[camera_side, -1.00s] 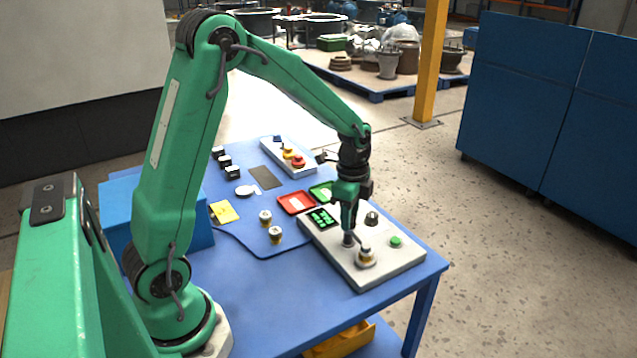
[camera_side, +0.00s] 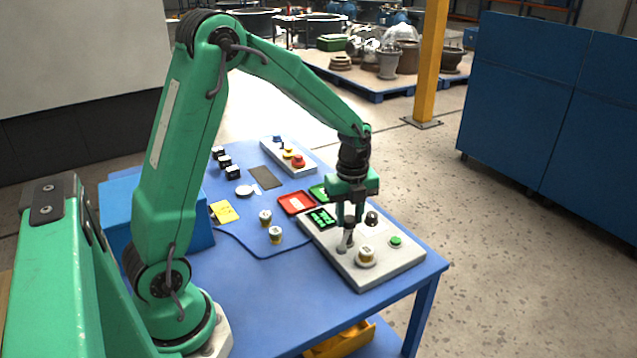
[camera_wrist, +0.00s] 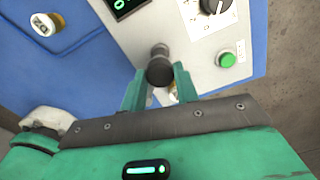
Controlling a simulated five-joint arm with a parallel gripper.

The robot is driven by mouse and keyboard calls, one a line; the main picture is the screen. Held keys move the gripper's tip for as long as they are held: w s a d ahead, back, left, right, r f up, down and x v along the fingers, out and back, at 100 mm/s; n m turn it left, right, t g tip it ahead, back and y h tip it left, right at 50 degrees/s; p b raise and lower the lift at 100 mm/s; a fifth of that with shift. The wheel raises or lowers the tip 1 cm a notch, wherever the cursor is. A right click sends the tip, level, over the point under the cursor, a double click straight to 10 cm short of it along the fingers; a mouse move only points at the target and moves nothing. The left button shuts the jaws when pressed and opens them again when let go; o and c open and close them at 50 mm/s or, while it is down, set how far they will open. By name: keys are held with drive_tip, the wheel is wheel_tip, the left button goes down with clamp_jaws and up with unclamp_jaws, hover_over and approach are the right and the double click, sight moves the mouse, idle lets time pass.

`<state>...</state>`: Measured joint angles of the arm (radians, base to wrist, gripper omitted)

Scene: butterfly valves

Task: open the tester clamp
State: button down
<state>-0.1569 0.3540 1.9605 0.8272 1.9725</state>
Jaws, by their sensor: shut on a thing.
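The tester (camera_side: 375,278) is a pale grey box at the table's right front. Its clamp lever (camera_side: 346,238) stands nearly upright on the panel, just left of a small valve (camera_side: 367,257) with a yellowish band. My gripper (camera_side: 349,217) points down and is shut on the lever's upper end. In the wrist view the lever's dark round knob (camera_wrist: 160,71) sits between my green fingers. The valve is mostly hidden there by my gripper.
The panel carries a green-lit display (camera_side: 321,218), a black dial (camera_side: 372,218) and a green button (camera_side: 396,241). Red (camera_side: 296,202) and green (camera_side: 319,192) trays lie behind it. Two more valves (camera_side: 265,217) (camera_side: 276,235) stand on the blue mat to the left.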

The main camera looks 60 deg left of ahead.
sight(349, 219)
drive_tip(key=m, duration=0.4)
drive_tip(key=shift+m, duration=2.2)
drive_tip(key=c, duration=1.1)
unclamp_jaws()
drive_tip(key=shift+o, duration=0.2)
drive_tip(key=shift+r, duration=3.95)
